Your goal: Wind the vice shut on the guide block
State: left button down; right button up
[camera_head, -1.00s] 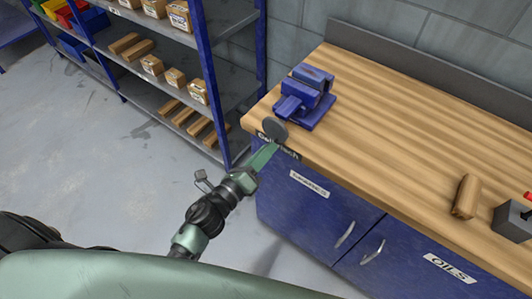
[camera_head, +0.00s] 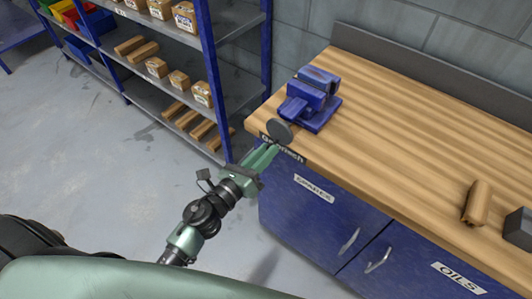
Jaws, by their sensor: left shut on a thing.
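The blue vice (camera_head: 322,84) stands on the left end of the wooden bench top. Its dark round handwheel (camera_head: 281,131) faces me at the bench's front edge. My left gripper (camera_head: 274,149) reaches up from below, and its green fingers are shut at the lower edge of the handwheel, on what seems to be its small handle. The fingers hide the handle itself. I cannot make out a guide block between the jaws. My right gripper is not in view.
The bench top (camera_head: 400,133) is clear between the vice and a wooden piece (camera_head: 478,202) at the right. Blue cabinet doors (camera_head: 310,205) are below. A shelf rack (camera_head: 210,70) with boxes stands close on the left.

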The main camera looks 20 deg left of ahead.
pick_arm(q)
jog(key=c, duration=1.4)
grip_release()
jog(key=n+p, duration=0.9)
jog(key=n, duration=1.6)
